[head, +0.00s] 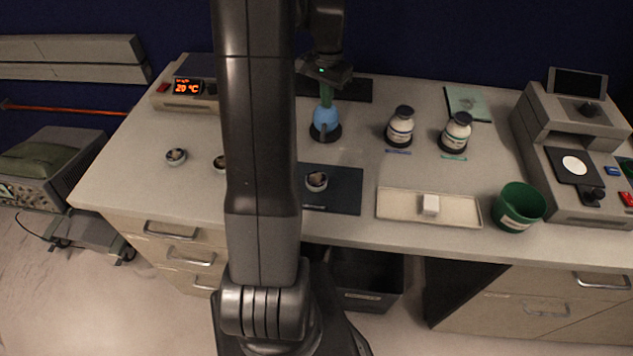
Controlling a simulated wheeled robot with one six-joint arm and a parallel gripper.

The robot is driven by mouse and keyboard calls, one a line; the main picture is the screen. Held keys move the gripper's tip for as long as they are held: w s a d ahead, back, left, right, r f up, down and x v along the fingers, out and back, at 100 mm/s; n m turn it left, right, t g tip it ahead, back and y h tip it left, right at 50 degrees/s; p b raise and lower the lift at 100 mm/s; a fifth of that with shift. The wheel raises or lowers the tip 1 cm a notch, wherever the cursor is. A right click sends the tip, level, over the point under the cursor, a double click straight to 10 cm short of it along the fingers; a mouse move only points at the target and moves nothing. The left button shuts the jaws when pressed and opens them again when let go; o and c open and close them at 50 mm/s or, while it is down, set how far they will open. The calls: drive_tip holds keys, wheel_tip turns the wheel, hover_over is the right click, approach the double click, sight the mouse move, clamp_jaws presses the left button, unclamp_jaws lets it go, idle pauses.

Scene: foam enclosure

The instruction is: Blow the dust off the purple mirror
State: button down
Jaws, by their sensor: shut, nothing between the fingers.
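Three small round mounted pieces that look like mirrors sit on the bench: one at the left (176,156), one partly behind my arm (220,162), and one on the dark mat (316,181). I cannot tell which is purple, or see dust on them. A blue bulb (325,118), seemingly a blower, stands on a black round base behind the mat. My gripper (327,93) is shut, pointing down directly above the bulb; the green part between them is too small to make out, and I cannot tell if they touch.
A shallow tray (393,203) holds a white block (430,205). A green cup (519,208), a grey instrument (559,130) and a display box (187,95) flank the bench.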

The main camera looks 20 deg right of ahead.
drive_tip(key=shift+f+b, duration=0.4)
drive_tip(key=shift+f, duration=0.4)
drive_tip(key=shift+r, duration=0.15)
drive_tip(key=shift+r+p, duration=1.4)
drive_tip(key=shift+r, duration=0.15)
drive_tip(key=shift+f, duration=0.1)
drive_tip(key=shift+f+b, duration=1.15)
drive_tip(key=shift+f, duration=0.5)
drive_tip(key=shift+r, duration=0.15)
